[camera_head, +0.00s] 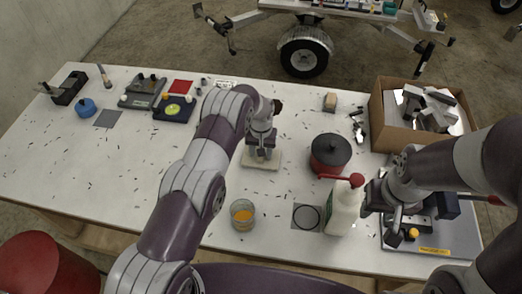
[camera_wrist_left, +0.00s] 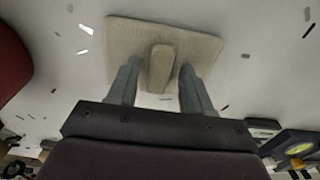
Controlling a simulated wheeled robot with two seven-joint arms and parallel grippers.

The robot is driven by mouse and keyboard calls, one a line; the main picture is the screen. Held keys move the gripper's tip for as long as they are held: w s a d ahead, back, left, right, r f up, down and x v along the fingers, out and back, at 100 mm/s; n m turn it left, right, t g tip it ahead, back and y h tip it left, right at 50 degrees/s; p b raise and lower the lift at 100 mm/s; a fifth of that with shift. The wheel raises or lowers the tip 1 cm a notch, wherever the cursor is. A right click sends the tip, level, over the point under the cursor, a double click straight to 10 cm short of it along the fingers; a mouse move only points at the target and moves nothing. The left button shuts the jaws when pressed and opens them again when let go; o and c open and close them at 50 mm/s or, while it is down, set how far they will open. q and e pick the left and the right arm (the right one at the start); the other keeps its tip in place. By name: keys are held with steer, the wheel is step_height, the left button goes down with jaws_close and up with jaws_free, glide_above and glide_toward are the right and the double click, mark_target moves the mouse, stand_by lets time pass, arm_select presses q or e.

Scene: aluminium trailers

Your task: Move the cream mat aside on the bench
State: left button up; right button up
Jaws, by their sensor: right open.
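The cream mat (camera_head: 262,163) lies flat on the white bench near its middle, partly hidden under my left gripper (camera_head: 262,152). In the left wrist view the mat (camera_wrist_left: 125,38) is a flat rounded plate with a raised cream grip block (camera_wrist_left: 160,68) on it. My left gripper (camera_wrist_left: 159,80) is open, with one finger on each side of the block and visible gaps between. My right gripper (camera_head: 380,216) is open and empty, to the right of the white bottle and above the front of the grey tool tray.
A dark red pot (camera_head: 330,155) and a white bottle with a red top (camera_head: 343,208) stand right of the mat. A glass of orange stuff (camera_head: 242,214) stands in front. A cardboard box (camera_head: 388,128) of metal parts is at right. The bench left of the mat (camera_head: 140,170) is mostly clear.

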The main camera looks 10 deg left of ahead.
mark_target(257, 158)
arm_select(q)
steer(key=shift+r, duration=0.15)
step_height(257, 158, up, 14)
steer(key=s+a+b, duration=0.1)
steer(key=s+b, duration=0.1)
steer(key=b, duration=0.2)
steer(key=s+a+r, duration=0.1)
steer(key=s+r, duration=0.1)
steer(key=s, duration=0.6)
steer(key=s+a+r+t, duration=0.1)
steer(key=s+a+r, duration=0.1)
steer(key=s, duration=0.7)
steer(key=s+a+r, duration=0.2)
steer(key=s, duration=0.7)
steer(key=shift+s+a+r, duration=0.25)
steer(key=shift+w, duration=0.15)
